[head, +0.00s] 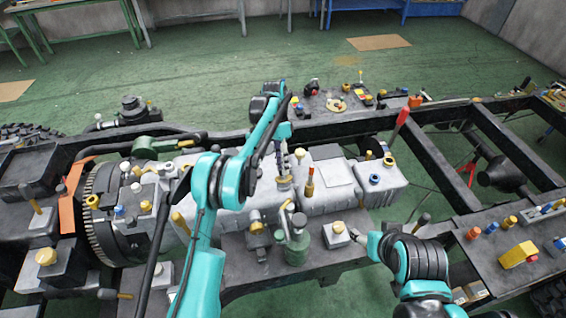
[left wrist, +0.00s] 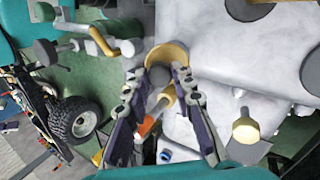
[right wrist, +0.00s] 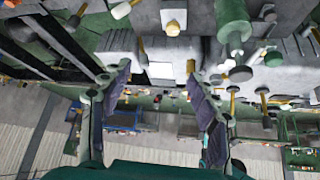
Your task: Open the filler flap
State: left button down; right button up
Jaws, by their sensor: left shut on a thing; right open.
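A brass-yellow round fitting (left wrist: 167,53) with a grey centre sits on the pale grey casting (left wrist: 220,60); it may be the filler flap, but I cannot be sure. In the head view a yellow ring (head: 284,183) shows on the casting just below my left gripper (head: 284,163). In the left wrist view my left gripper (left wrist: 164,72) is shut on a part at this fitting, and its fingertips hide most of the contact. My right gripper (head: 364,236) is beside the white block with a yellow knob (head: 338,233). In the right wrist view my right gripper (right wrist: 159,75) is open and empty.
A green cylinder (head: 296,245) stands in front. Black frame rails (head: 440,172) run to the right. Several knobs crowd the casting.

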jog(key=shift+r, duration=0.1)
